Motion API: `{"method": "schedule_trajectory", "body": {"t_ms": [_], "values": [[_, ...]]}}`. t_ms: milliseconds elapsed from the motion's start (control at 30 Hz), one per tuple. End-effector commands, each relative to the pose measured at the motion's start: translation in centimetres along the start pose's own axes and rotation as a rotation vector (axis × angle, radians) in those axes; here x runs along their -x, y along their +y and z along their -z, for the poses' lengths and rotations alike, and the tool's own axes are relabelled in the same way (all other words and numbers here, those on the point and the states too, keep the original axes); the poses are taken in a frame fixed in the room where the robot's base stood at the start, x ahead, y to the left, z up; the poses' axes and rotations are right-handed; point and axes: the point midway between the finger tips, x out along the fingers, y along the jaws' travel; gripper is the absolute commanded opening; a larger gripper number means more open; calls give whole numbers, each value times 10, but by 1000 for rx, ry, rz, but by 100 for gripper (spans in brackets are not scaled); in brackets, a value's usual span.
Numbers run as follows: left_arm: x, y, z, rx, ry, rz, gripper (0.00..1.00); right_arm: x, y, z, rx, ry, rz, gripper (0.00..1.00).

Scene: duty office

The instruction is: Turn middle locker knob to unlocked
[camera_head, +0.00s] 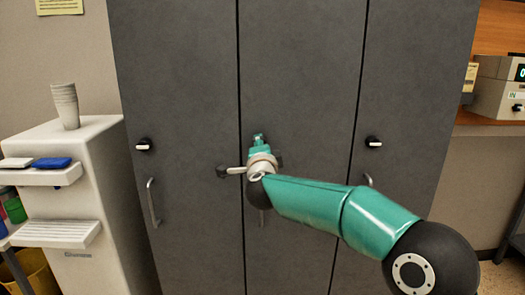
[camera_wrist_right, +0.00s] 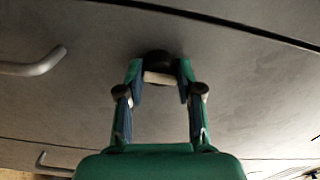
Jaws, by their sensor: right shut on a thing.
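The middle locker (camera_head: 300,60) is a tall dark grey door between two similar doors. My right gripper (camera_head: 258,138) reaches its front at knob height, and the gripper and wrist hide the knob in the head view. In the right wrist view the middle locker knob (camera_wrist_right: 158,78) shows as a dark round base with a pale bar. The fingers of my right gripper (camera_wrist_right: 160,88) are shut on this bar, one at each end. The bar lies straight across from finger to finger. My left gripper is not in view.
The left locker knob (camera_head: 143,145) and right locker knob (camera_head: 374,142) have white bars lying roughly level. A door handle (camera_head: 152,202) stands out below the left knob. A white water dispenser (camera_head: 105,165) with cups (camera_head: 66,106) stands left; a counter with a device (camera_head: 497,98) is right.

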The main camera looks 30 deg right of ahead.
Motion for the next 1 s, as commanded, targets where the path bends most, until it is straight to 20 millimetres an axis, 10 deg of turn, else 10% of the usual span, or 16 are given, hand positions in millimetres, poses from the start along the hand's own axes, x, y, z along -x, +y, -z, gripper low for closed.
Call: {"method": "schedule_trajectory", "body": {"t_ms": [367, 400, 533, 1000], "values": [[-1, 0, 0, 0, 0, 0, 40, -1, 4, 4, -10, 11, -7, 1], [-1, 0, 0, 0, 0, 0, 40, -1, 4, 4, -10, 11, -7, 37], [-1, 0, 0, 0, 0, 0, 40, -1, 3, 3, -9, 9, -6, 59], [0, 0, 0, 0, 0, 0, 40, 8, 0, 0, -6, 1, -2, 61]]}}
